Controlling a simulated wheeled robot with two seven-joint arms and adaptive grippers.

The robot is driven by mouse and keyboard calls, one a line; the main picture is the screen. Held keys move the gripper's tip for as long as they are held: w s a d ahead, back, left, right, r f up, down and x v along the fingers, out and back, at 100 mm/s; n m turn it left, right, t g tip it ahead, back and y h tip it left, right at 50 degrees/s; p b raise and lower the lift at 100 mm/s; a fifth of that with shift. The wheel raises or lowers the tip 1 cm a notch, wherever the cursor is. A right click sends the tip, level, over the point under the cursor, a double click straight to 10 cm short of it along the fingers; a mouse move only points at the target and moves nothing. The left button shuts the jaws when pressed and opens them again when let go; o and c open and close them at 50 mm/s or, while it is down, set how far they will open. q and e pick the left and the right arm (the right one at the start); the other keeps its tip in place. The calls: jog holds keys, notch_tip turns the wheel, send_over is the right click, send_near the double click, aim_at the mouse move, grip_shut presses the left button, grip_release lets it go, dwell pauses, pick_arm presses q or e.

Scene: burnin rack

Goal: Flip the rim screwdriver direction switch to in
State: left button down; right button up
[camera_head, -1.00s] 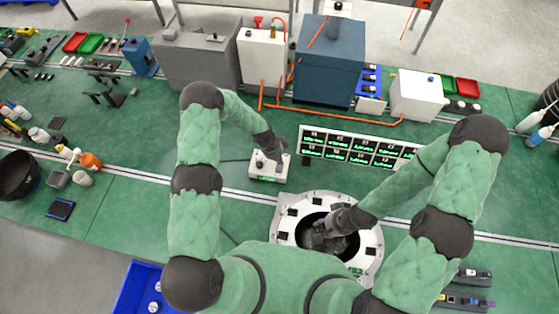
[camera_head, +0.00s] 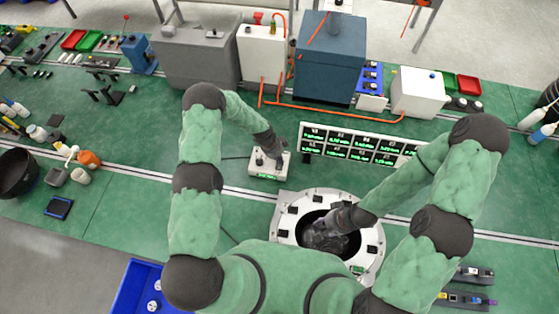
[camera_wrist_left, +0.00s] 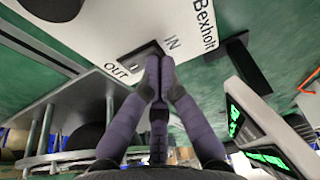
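The screwdriver controller is a small white box (camera_head: 266,168) on the green bench; its face (camera_wrist_left: 115,25) fills the upper left wrist view, lettered Bexholt, IN and OUT. The dark direction switch (camera_wrist_left: 136,58) sits between OUT and IN, partly hidden by my fingertips; its position is unclear. My left gripper (camera_wrist_left: 158,62) has its fingertips together at the switch, on the IN side; contact cannot be told. It also shows over the box in the head view (camera_head: 272,158). My right gripper (camera_head: 325,237) is inside the white ring's dark opening; its fingers are unclear.
The white ring fixture (camera_head: 284,232) stands right of the controller, close to my body. A panel of green displays (camera_head: 352,143) stands behind it. Large machine boxes (camera_head: 330,60) line the back. The bench left of my left arm has clear green surface (camera_head: 125,160).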

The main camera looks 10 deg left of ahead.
pick_arm(q)
jog(key=shift+f, duration=0.1)
pick_arm(e)
jog(key=shift+a+f, duration=0.15)
jog(key=shift+f, duration=0.05)
pick_arm(q)
jog(key=shift+s, duration=0.1)
jog(key=shift+s+r+p, duration=0.25)
jog(key=shift+s+p, duration=0.1)
jog(key=shift+s, duration=0.3)
pick_arm(e)
jog(key=shift+r, duration=0.15)
